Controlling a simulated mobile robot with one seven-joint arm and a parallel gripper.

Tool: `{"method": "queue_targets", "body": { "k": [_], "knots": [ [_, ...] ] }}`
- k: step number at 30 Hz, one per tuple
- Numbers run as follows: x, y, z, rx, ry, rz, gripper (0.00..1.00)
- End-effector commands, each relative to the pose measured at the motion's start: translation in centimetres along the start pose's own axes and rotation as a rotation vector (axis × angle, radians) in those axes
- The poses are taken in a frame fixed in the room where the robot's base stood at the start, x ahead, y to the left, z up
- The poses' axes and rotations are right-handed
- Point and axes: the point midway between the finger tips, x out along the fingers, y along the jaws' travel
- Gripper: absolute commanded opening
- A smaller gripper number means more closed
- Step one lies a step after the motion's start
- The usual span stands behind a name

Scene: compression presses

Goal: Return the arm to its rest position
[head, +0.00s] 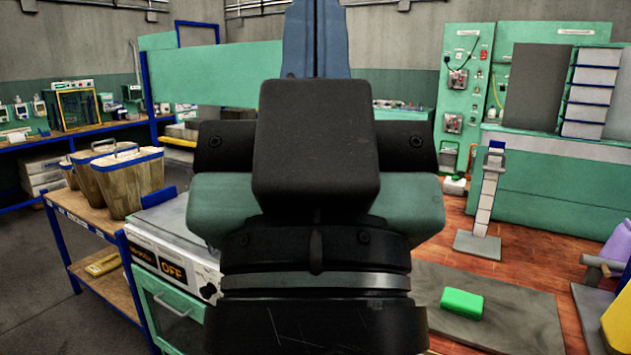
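The dark end of my arm fills the middle of the head view, close to the camera and standing upright. What looks like the body of my gripper (316,150) is a black block in front of a wide dark bar, above a ringed black wrist. No fingertips show, so I cannot see whether it is open, shut or holding anything. The arm hides much of what lies behind it.
A wooden cart (92,240) with wooden buckets (128,180) stands left, beside a white-fronted machine marked OFF (172,270). A green block (462,303) lies on a grey mat (515,320). A post on a base (487,200) and green cabinets (545,185) stand right.

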Motion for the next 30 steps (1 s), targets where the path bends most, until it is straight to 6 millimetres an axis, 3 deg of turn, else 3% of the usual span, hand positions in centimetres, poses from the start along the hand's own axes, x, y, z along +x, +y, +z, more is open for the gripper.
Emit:
{"method": "queue_targets", "body": {
  "k": [1,3,9,15,30],
  "knots": [
    [2.5,0.0,-2.3,0.0,-0.001,0.0,0.0],
    [4.0,0.0,-3.7,-0.001,-0.001,0.0,0.0],
    [8.5,-0.1,-7.9,-0.001,-0.002,-0.001,0.0],
    [11.6,-0.1,-10.9,-0.001,-0.002,-0.001,0.0],
    [12.6,-0.1,-11.8,-0.001,-0.002,-0.001,0.0]
  ]
}}
